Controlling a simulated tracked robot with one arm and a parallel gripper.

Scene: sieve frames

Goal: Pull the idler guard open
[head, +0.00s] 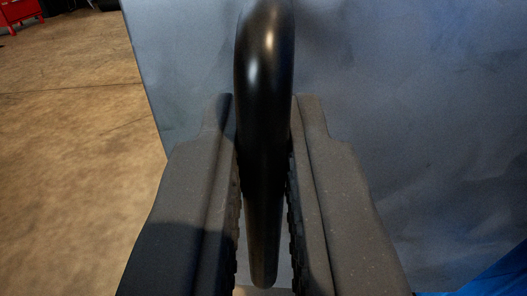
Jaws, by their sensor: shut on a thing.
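The idler guard (400,110) is a flat blue-grey metal panel that fills the middle and right of the head view. Its left edge runs down beside the bare floor. A thick, glossy black bar handle (265,75) stands out from it, running up and down in the picture. My gripper (264,180) is shut on the handle, with a dark grey jaw on each side of it. The ridged inner pads lie along the handle's sides. The jaws hide part of the panel behind them.
A tan concrete floor (75,130) with a dark seam shows on the left, clear near the panel. A red object (20,12) stands far off at the top left, with dark things beside it. Something bright blue (500,280) shows at the bottom right corner.

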